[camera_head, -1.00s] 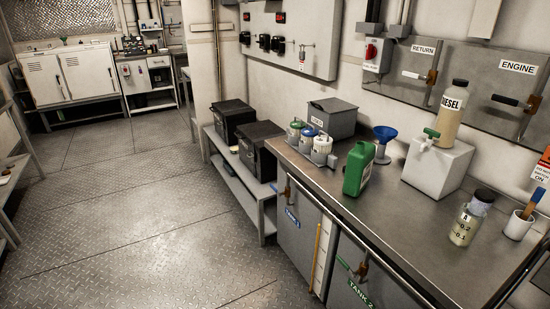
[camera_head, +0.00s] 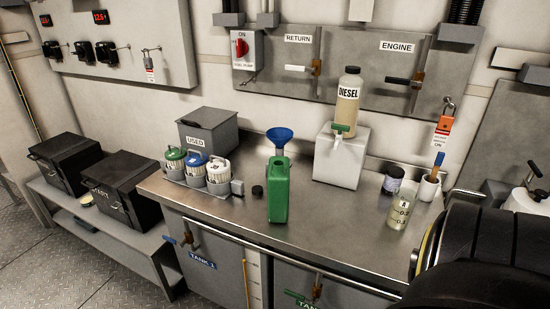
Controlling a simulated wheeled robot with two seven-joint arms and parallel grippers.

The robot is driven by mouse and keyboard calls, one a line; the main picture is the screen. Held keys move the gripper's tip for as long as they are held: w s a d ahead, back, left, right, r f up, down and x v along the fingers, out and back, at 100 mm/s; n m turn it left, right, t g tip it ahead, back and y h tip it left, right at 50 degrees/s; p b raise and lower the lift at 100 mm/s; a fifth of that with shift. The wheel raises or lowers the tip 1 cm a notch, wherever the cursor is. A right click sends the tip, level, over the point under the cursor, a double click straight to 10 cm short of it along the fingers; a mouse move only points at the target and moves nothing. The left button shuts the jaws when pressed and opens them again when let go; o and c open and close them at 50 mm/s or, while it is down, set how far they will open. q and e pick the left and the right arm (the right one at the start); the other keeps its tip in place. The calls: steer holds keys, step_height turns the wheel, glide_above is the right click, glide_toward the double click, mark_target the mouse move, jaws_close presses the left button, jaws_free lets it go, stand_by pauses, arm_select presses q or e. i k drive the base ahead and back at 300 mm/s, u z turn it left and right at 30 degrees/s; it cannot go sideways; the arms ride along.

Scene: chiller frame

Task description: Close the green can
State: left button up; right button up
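The green can (camera_head: 278,192) stands upright on the steel counter, near its front edge. Its top opening looks uncovered. A small black cap (camera_head: 257,191) lies on the counter just left of the can. A blue funnel (camera_head: 279,138) stands behind the can. Neither of my grippers is in view. A large dark rounded shape, which seems to be part of my own arm, fills the lower right corner.
Lidded jars (camera_head: 196,166) sit in a rack to the left, before a grey "USED" bin (camera_head: 208,130). A white dispenser block (camera_head: 341,156) with a diesel bottle (camera_head: 347,103) stands right of the can. A beaker (camera_head: 402,206) stands farther right. The counter (camera_head: 325,215) is clear right of the can.

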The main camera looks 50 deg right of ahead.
mark_target(278, 171)
steer(key=z, duration=0.4)
steer(key=i, duration=0.45)
steer(key=z, duration=0.4)
